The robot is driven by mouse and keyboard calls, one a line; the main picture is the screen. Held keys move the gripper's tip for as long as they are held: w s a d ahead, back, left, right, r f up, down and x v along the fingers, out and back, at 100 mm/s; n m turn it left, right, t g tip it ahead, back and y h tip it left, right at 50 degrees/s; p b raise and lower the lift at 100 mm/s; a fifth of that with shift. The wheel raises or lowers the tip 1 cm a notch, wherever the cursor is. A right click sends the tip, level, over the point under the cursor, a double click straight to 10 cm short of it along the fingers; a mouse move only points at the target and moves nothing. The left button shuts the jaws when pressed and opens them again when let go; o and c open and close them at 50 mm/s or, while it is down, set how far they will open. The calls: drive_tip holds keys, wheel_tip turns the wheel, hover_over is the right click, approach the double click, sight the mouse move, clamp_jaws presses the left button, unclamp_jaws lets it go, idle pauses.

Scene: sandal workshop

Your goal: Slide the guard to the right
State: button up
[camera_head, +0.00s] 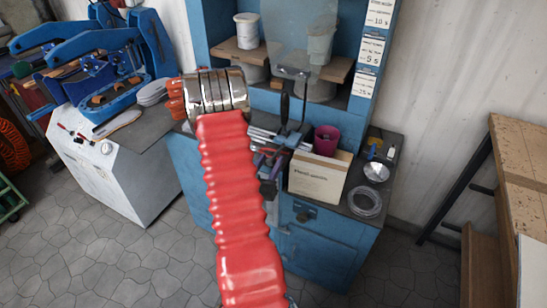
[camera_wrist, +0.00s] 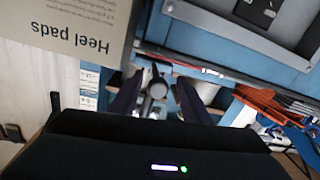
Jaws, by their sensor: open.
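My gripper (camera_head: 272,158) is below that handle, partly hidden behind my red sleeved arm. In the wrist view my gripper (camera_wrist: 158,85) shows two dark fingers spread apart. Grey metal parts show between and beyond the fingers, and I cannot tell whether they belong to the guard. I see no contact with the handle.
A cardboard box (camera_head: 318,178), a magenta cup (camera_head: 326,140), a small metal bowl (camera_head: 376,172) and a clear coil (camera_head: 364,201) crowd the blue cabinet's worktop. White pots (camera_head: 247,31) stand behind the panel. A blue machine (camera_head: 110,55) is at left.

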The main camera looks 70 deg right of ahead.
drive_tip(key=a, duration=0.9)
drive_tip(key=shift+s+a, duration=0.15)
drive_tip(key=shift+a, duration=0.2)
drive_tip(key=shift+c, duration=0.5)
drive_tip(key=shift+r, duration=0.1)
drive_tip(key=shift+c, duration=0.6)
drive_tip(key=shift+m+g+h, duration=0.3)
drive_tip(key=shift+g+h, duration=0.1)
drive_tip(key=shift+h, duration=0.1)
drive_tip(key=w+d+r, duration=0.1)
drive_tip(key=r, duration=0.1)
drive_tip(key=w+d+r, duration=0.2)
drive_tip(key=shift+w+d, duration=0.1)
drive_tip(key=shift+w, duration=0.1)
drive_tip(key=c, duration=0.6)
drive_tip(key=w+d+r+n+g, duration=0.1)
drive_tip(key=w+d+r+n, duration=0.1)
drive_tip(key=w+d+r+n+g, duration=0.1)
drive_tip(key=w+d+r+n, duration=0.1)
drive_tip(key=d+r+n, duration=0.1)
clamp_jaws()
drive_tip(key=d+n, duration=0.1)
drive_tip(key=n, duration=0.2)
drive_tip(key=w+n, duration=0.1)
drive_tip(key=n, duration=0.3)
drive_tip(key=w+d+n+y, duration=0.1)
drive_tip(key=n, duration=0.2)
drive_tip(key=shift+w+d+r+n, duration=0.25)
drive_tip(key=shift+d+r+n, duration=0.1)
drive_tip(key=shift+n, duration=0.05)
